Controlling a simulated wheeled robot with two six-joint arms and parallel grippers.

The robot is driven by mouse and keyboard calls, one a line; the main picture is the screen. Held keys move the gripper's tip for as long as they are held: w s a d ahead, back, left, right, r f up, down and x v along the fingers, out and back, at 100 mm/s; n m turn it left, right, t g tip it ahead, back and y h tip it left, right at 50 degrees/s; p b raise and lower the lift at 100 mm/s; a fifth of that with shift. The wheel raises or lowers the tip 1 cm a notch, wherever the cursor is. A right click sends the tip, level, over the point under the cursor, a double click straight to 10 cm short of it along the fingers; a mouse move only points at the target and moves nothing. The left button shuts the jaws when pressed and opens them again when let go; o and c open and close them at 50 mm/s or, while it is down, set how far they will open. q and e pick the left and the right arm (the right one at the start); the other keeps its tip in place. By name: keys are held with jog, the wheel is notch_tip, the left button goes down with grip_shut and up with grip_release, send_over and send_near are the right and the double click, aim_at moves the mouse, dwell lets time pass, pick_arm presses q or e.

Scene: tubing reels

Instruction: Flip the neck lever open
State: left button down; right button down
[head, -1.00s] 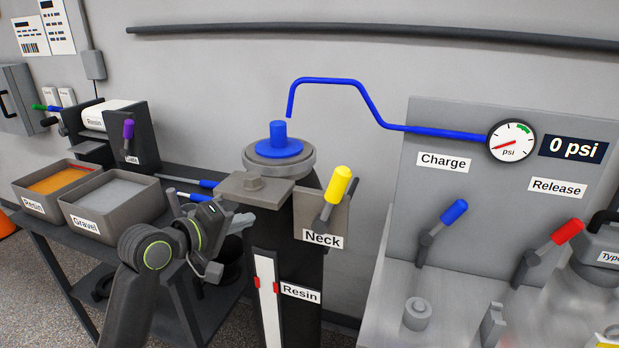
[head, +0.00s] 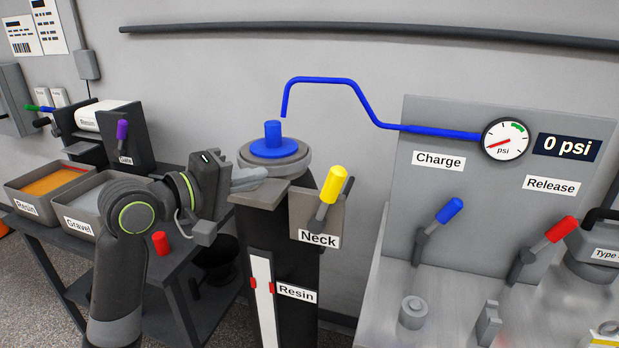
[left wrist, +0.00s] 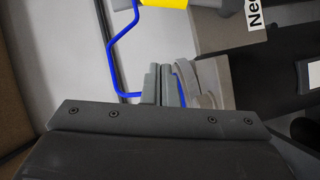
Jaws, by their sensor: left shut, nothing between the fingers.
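The neck lever (head: 332,185) has a yellow handle that points up and leans right. It is mounted on a grey plate labelled "Neck" (head: 319,238) on the front right of the dark resin column (head: 289,262). The yellow handle also shows at the top edge of the left wrist view (left wrist: 165,3). My left gripper (head: 262,176) is shut and empty. Its fingertips are at the left side of the column top in the picture, apart from the lever and to its left. In the left wrist view the closed fingers (left wrist: 163,84) point toward the column top. My right gripper is not in view.
A blue plug (head: 273,146) stands on the column top, below a blue pipe (head: 345,80). Right is a panel with a gauge (head: 505,139) reading 0 psi, a blue charge lever (head: 449,210) and a red release lever (head: 562,229). Bins of resin (head: 47,184) and gravel stand left.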

aim_at(326, 201)
pick_arm(q)
jog(key=w+d+f+p, duration=0.2)
jog(key=w+d+p, duration=0.1)
jog(key=d, duration=0.6)
jog(key=shift+w+d+f+p, duration=0.25)
jog(key=shift+w+d+p, duration=0.15)
jog(key=shift+w, duration=0.2)
